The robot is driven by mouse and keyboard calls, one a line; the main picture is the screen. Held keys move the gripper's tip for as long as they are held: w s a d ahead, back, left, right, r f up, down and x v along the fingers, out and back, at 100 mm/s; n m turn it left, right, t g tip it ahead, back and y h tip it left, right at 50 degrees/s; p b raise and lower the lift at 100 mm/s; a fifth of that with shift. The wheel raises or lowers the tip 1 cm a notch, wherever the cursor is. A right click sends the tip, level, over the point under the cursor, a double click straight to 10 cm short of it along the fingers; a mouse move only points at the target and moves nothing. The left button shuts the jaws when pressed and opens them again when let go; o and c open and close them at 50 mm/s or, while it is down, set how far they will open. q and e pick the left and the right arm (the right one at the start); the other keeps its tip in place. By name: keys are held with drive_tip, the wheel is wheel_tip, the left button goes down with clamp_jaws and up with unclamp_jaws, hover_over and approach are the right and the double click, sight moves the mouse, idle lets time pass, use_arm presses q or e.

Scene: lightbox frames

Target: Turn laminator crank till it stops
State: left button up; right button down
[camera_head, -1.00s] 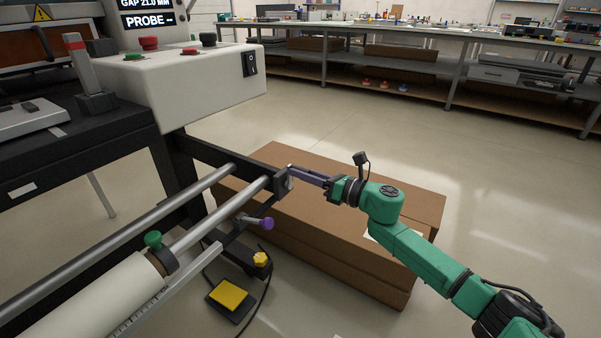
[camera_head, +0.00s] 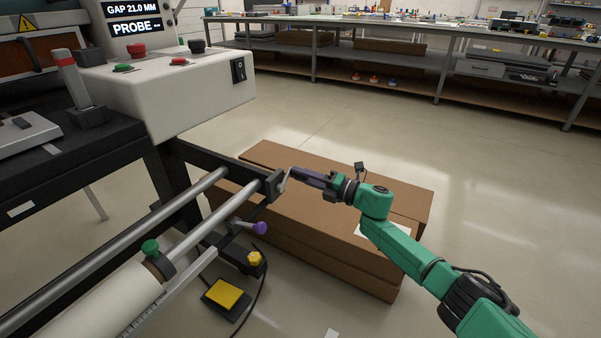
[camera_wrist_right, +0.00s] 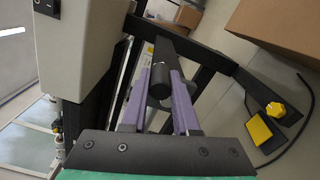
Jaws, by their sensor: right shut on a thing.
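The laminator (camera_head: 160,95) stands at the left, with a light grey control housing and a screen reading "GAP 21.0 MM" and "PROBE". Its black side frame and steel rods reach toward the middle. The crank (camera_head: 285,181) is at the end of this frame, mostly hidden by my gripper. My right gripper (camera_head: 297,174) meets it from the right. In the right wrist view its purple fingers (camera_wrist_right: 160,88) are shut around the crank's black cylindrical handle (camera_wrist_right: 160,80). A dark crank arm runs from the handle toward the top. My left gripper is not in view.
Brown cardboard boxes (camera_head: 330,210) lie on the floor beneath my right arm. A purple knob (camera_head: 260,228), a yellow knob (camera_head: 254,258) and a yellow pedal (camera_head: 226,294) are below the frame. A workbench (camera_head: 430,50) stands behind. Floor at the right is clear.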

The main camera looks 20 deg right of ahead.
drive_tip(key=m, duration=0.1)
drive_tip(key=f+m, duration=0.1)
drive_tip(key=m, duration=0.1)
drive_tip(key=f+m, duration=0.1)
drive_tip(key=shift+w+d+m, duration=0.3)
drive_tip(key=shift+d, duration=0.05)
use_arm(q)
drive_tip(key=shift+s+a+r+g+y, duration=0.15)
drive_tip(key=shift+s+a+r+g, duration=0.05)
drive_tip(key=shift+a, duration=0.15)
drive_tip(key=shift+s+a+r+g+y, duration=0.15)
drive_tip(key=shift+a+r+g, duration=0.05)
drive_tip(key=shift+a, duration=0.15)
use_arm(e)
drive_tip(key=shift+f+m, duration=0.55)
drive_tip(key=shift+m, duration=0.55)
drive_tip(key=shift+f+m, duration=0.5)
drive_tip(key=shift+m, duration=0.6)
drive_tip(key=shift+f, duration=0.1)
drive_tip(key=c, duration=0.7)
unclamp_jaws()
use_arm(q)
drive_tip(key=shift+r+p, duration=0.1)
drive_tip(key=shift+p, duration=0.2)
use_arm(e)
drive_tip(key=shift+s+d, duration=0.1)
